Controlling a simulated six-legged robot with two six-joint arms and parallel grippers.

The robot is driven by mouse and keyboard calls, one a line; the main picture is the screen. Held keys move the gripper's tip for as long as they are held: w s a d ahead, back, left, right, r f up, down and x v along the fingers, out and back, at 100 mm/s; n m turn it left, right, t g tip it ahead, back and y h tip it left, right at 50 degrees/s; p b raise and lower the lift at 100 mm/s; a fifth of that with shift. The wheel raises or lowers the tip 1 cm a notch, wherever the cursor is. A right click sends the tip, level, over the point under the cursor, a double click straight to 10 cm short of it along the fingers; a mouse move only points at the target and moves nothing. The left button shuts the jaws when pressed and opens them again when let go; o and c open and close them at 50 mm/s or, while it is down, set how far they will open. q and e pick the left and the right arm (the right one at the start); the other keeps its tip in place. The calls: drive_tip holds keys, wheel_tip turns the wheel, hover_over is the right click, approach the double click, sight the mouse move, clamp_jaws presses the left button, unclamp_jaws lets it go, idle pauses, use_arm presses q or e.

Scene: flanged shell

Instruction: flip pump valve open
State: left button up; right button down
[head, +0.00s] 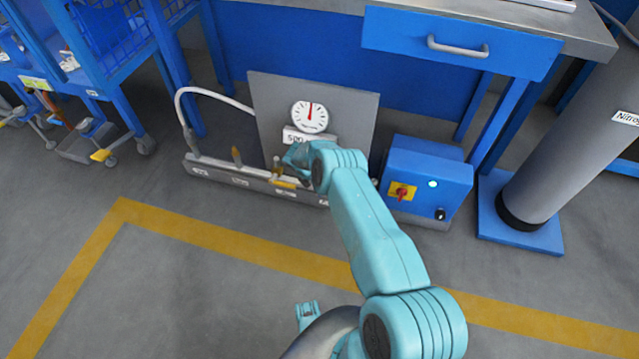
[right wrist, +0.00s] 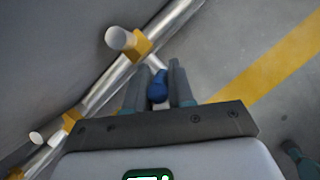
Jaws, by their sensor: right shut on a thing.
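My right gripper (head: 290,158) is at the low pipe rail in front of the grey gauge panel (head: 275,100). In the right wrist view, the right gripper (right wrist: 160,88) has its two fingers closed around a blue handle (right wrist: 158,86). A pale stem joins this handle to a yellow valve block (right wrist: 141,45) on the silver pipe. In the head view the gripper and forearm hide the held handle. A yellow fitting (head: 236,155) stands upright farther left on the rail. I cannot make out a left gripper.
A round gauge (head: 310,116) is on the panel. A blue box (head: 425,178) with a red-and-yellow switch stands right of it. Farther right is a grey gas cylinder (head: 580,130). A workbench drawer (head: 460,43) overhangs behind. The floor in front, with yellow lines, is clear.

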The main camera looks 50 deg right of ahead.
drive_tip(key=shift+a+f, duration=0.15)
drive_tip(key=shift+a, duration=0.2)
drive_tip(key=c, duration=1.1)
unclamp_jaws()
drive_tip(key=shift+o, duration=0.2)
drive_tip(key=shift+d, duration=0.1)
use_arm(q)
wheel_tip(320, 180, up, 6)
drive_tip(key=s+d+p, duration=0.1)
drive_tip(key=p, duration=0.5)
drive_tip(key=shift+s+m+g, duration=0.2)
drive_tip(key=shift+m+g, duration=0.1)
use_arm(e)
drive_tip(key=v, duration=1.6)
drive_tip(key=shift+r, duration=0.25)
use_arm(q)
drive_tip(key=shift+d, duration=0.1)
